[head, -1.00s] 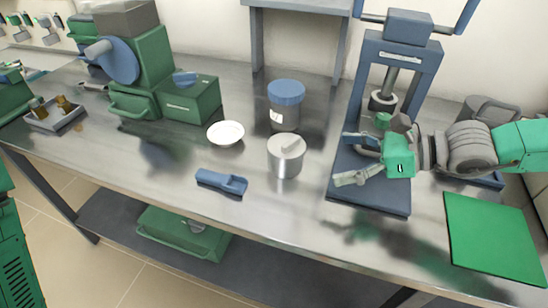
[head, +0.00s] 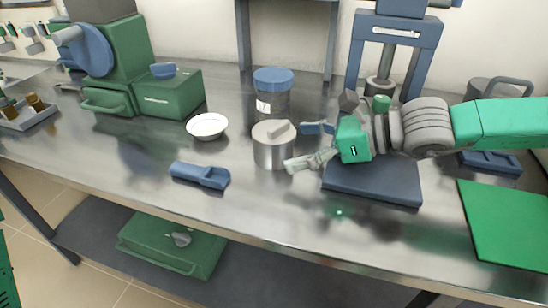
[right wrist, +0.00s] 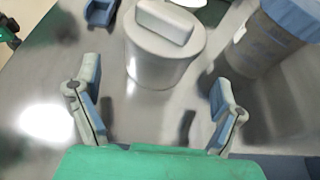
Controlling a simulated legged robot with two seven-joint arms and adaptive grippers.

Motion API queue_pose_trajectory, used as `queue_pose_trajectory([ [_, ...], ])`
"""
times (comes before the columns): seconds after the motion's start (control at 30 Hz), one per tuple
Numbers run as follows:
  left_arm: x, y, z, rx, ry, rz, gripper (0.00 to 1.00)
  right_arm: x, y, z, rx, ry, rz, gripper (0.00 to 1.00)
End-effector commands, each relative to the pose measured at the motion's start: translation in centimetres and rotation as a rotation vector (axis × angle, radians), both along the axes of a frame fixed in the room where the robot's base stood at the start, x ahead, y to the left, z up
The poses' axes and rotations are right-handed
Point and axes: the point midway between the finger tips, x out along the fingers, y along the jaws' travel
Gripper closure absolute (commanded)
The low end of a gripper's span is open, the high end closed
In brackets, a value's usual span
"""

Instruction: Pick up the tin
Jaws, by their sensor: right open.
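The tin (head: 273,151) is a silver cylinder with a flat lid and a bar handle. It stands upright on the metal table, and in the right wrist view it (right wrist: 160,68) is just beyond the fingertips. My right gripper (head: 308,147) is open and empty, its fingers pointing left at the tin from its right side. In the right wrist view the two fingers (right wrist: 155,95) are spread wide, with the tin ahead between their directions and apart from them. My left gripper is not in view.
A blue-lidded jar (head: 272,95) stands just behind the tin. A white bowl (head: 207,126) and a blue scoop (head: 201,175) lie to the left. A blue press (head: 375,183) stands under and behind my right arm. A green mat (head: 508,225) lies at right. The table in front is clear.

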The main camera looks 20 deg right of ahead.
Motion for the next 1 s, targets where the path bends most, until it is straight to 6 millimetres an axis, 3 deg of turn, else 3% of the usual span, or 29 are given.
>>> queue_pose_trajectory([
  [0.3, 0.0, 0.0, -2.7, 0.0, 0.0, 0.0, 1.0, 2.4, 3.8, -1.2, -0.004, 0.0, 0.005, 0.11],
  [0.63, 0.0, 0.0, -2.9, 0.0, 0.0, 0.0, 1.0, 2.9, 4.1, -1.2, 0.0, 0.0, 0.002, 0.11],
  [0.67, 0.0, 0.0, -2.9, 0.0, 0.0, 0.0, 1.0, 2.9, 4.1, -1.2, 0.0, 0.0, 0.002, 0.15],
  [0.8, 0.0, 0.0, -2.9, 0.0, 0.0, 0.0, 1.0, 2.9, 4.1, -1.2, 0.0, 0.0, 0.002, 0.64],
  [0.83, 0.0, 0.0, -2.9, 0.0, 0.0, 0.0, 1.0, 2.9, 4.1, -1.2, 0.0, 0.0, 0.002, 0.71],
  [1.0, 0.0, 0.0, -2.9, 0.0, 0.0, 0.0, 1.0, 2.9, 4.3, -1.2, -0.002, -0.001, 0.002, 0.71],
])
